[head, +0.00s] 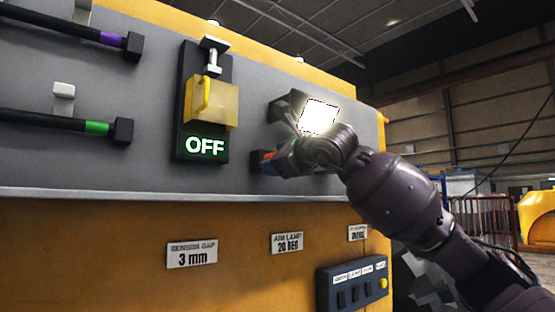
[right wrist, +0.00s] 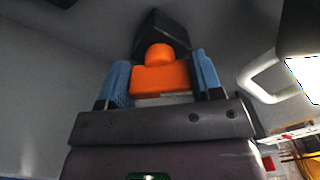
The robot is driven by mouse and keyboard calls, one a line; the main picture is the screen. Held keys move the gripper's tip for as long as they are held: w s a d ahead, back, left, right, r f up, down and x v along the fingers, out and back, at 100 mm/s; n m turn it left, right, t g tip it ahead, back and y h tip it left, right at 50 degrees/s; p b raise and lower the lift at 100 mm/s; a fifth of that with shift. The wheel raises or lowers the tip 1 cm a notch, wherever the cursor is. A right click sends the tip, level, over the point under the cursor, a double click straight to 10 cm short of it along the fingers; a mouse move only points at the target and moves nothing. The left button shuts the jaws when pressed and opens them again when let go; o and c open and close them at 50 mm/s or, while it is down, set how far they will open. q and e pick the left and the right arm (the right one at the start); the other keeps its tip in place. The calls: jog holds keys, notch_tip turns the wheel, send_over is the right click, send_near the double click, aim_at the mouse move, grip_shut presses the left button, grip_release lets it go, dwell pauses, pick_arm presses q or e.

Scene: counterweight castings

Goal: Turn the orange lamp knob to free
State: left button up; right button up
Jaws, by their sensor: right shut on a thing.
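The orange lamp knob (right wrist: 160,76) sits on a dark mount against the grey panel in the right wrist view. The blue fingers of my right gripper (right wrist: 163,80) are on either side of it and shut on it. In the head view my right gripper (head: 268,160) is at the panel's right part, and only a sliver of orange shows there. The lit white lamp (head: 319,115) is just above it on a dark bracket (head: 284,108). The knob's markings and angle are hidden in the head view. My left gripper is not in view.
Left of the lamp is a black plate with a yellow block (head: 218,105) and a lit OFF sign (head: 205,147). Black bars with purple (head: 112,39) and green (head: 97,128) bands stick out farther left. A switch box (head: 352,284) is below right.

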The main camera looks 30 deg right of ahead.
jog(key=n, duration=0.5)
jog(key=shift+n+p, duration=0.4)
jog(key=shift+n, duration=1.3)
jog(key=shift+f, duration=0.1)
jog(key=o, duration=0.9)
jog(key=shift+s, duration=0.1)
